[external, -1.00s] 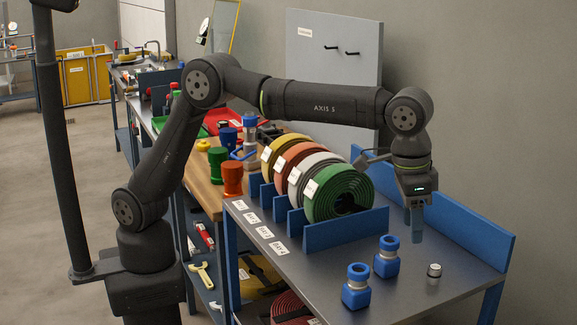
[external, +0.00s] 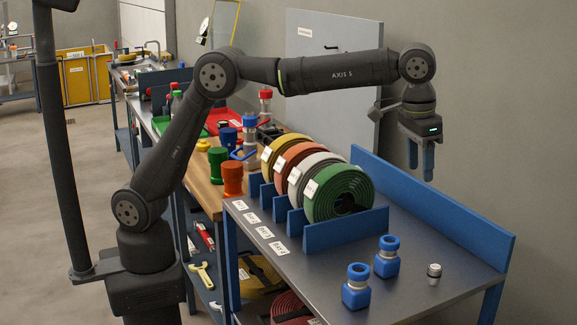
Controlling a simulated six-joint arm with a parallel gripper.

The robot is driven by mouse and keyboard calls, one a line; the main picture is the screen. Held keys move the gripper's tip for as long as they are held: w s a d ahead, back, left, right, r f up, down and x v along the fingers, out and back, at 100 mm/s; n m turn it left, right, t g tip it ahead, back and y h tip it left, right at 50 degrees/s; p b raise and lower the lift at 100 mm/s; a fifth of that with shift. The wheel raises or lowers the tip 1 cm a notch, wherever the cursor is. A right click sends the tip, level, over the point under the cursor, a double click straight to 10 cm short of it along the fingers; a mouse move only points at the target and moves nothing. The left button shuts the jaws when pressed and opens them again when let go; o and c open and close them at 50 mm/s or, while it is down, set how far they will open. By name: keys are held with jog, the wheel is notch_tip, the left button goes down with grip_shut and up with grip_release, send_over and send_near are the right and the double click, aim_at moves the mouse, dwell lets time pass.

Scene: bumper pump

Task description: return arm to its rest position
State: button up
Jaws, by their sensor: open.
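My arm reaches out over the metal table from its base at the left. My gripper (external: 421,172) hangs fingers down above the right side of the table, near the blue back panel. Its two blue fingers are apart, with nothing between them. It is well clear of the table top and touches nothing.
Yellow, orange, white and green (external: 340,192) hose rolls stand between blue dividers (external: 345,229) on the table (external: 330,285). Two blue fittings (external: 386,257) and a small silver cylinder (external: 433,274) stand near the front. A blue panel (external: 450,222) edges the back. Coloured couplings (external: 232,179) stand on a wooden bench behind.

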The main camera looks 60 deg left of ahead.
jog(key=w+a+n, duration=0.3)
jog(key=w+a, duration=0.4)
jog(key=a, duration=0.5)
jog(key=shift+w+a, duration=0.3)
jog(key=shift+a, duration=0.1)
